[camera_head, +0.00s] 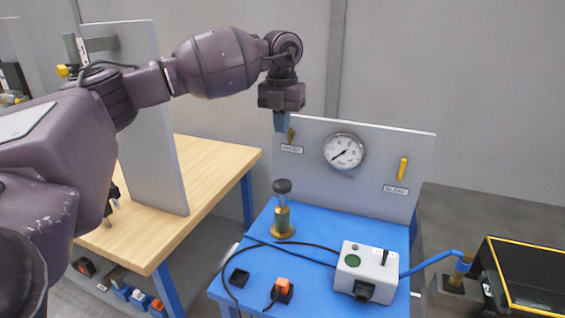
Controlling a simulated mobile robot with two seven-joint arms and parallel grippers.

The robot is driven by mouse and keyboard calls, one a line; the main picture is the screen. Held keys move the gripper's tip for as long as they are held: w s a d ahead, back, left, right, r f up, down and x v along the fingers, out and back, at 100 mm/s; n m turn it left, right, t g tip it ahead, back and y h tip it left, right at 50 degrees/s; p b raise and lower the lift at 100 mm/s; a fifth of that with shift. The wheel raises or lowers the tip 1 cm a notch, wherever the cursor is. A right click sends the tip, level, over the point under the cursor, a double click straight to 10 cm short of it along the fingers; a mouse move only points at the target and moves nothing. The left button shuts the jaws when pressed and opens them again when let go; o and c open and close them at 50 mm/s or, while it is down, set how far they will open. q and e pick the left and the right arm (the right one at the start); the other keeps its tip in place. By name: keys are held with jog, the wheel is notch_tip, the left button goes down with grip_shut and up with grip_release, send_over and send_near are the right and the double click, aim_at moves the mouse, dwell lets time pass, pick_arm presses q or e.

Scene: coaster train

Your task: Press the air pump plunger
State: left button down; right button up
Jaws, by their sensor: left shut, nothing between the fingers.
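The air pump (283,218) stands upright on the blue table. It has a brass base, an olive-brown body and a dark round plunger knob (282,186) on top, which stands up above the body on a short stem. My left gripper (281,131) points down above the pump, with a clear gap between its fingertips and the knob. Its blue-grey fingers are shut with nothing between them. My right gripper is not in the view.
Behind the pump a grey panel carries a gauge (344,151) and a yellow handle (402,168). A white control box (365,272) and an orange switch (282,286) sit in front, with cables between. A wooden table (205,165) with an upright board is left; a black bin (530,270) is right.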

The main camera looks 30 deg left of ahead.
aim_at(282, 183)
pick_arm(q)
notch_tip(282, 183, down, 13)
jog(key=shift+r, duration=0.2)
jog(key=shift+f, duration=0.65)
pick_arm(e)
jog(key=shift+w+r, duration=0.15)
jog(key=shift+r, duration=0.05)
